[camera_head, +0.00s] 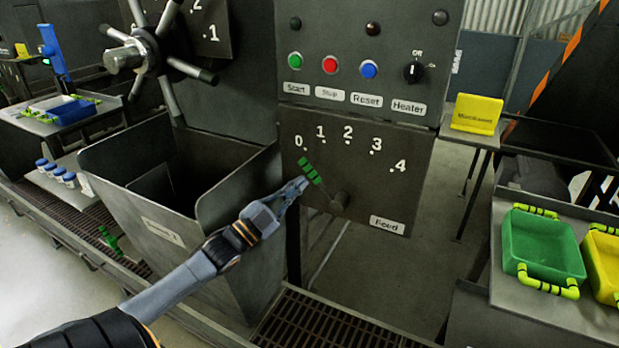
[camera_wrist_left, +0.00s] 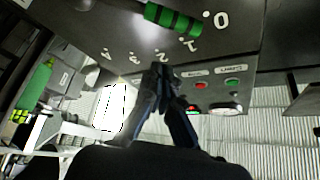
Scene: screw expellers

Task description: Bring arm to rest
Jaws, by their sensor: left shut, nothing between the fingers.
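My left gripper (camera_head: 296,187) reaches in from the lower left in the head view. Its fingers are shut and hold nothing. It is close to the green-ribbed lever handle (camera_head: 311,172) of the feed dial, which points up and left toward the 0. In the left wrist view the shut fingertips (camera_wrist_left: 160,72) are in front of the dial panel, and the green handle (camera_wrist_left: 172,19) is above them, apart from them in that picture. My right gripper is not in view.
A panel with Start, Stop, Reset and Heater controls (camera_head: 352,70) is above the dial. A grey open hopper (camera_head: 235,187) stands beside my left arm. A spoked handwheel (camera_head: 150,55) sticks out at the upper left. Green (camera_head: 540,250) and yellow (camera_head: 604,262) trays lie on a right-hand table.

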